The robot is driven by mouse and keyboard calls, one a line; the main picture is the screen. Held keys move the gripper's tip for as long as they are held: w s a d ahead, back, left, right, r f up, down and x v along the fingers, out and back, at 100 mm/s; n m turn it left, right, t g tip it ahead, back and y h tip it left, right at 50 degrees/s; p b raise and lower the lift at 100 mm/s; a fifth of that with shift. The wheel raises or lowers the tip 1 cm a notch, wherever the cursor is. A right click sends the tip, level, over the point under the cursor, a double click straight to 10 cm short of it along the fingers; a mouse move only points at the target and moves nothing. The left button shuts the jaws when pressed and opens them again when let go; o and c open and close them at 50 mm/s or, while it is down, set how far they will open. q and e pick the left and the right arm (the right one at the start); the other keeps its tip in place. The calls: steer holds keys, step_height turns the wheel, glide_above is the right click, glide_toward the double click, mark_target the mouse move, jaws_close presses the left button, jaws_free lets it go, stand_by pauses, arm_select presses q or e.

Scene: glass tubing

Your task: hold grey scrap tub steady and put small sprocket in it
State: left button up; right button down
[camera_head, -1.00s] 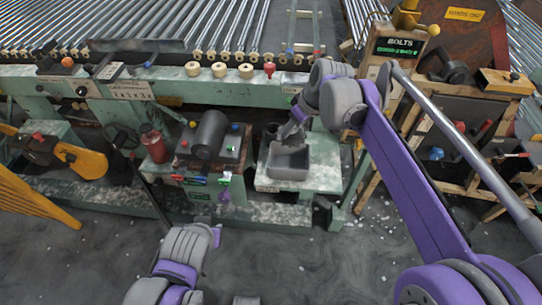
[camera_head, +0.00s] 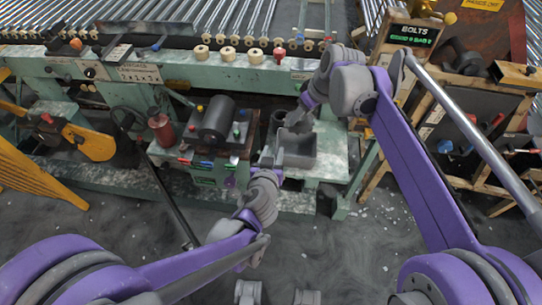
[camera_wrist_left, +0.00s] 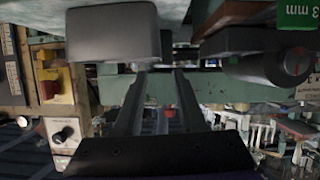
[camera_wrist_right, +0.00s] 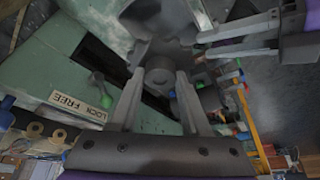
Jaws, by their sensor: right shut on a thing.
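The grey scrap tub (camera_head: 297,150) stands on the pale green ledge in the head view. A grey block, seemingly the tub (camera_wrist_left: 112,32), shows just past the left fingertips in the left wrist view. My left gripper (camera_head: 268,160) is at the tub's left side, its fingers (camera_wrist_left: 159,75) apart with nothing visible between them. My right gripper (camera_head: 294,122) is at the tub's back left rim. In the right wrist view its fingers (camera_wrist_right: 163,78) are shut on the hub of the grey toothed small sprocket (camera_wrist_right: 160,40). The tub's inside is partly hidden.
A dark motor-like cylinder (camera_head: 216,119) on a bench block stands left of the tub. A red can (camera_head: 162,131) is farther left, and a dark cup (camera_head: 279,119) is behind the tub. A wooden stand with a BOLTS sign (camera_head: 418,31) is at the right.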

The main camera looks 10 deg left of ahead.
arm_select(q)
steer(key=x, duration=0.9)
steer(key=shift+w+f, duration=0.2)
steer(key=shift+w, duration=0.15)
jaws_close()
stand_by(0.9)
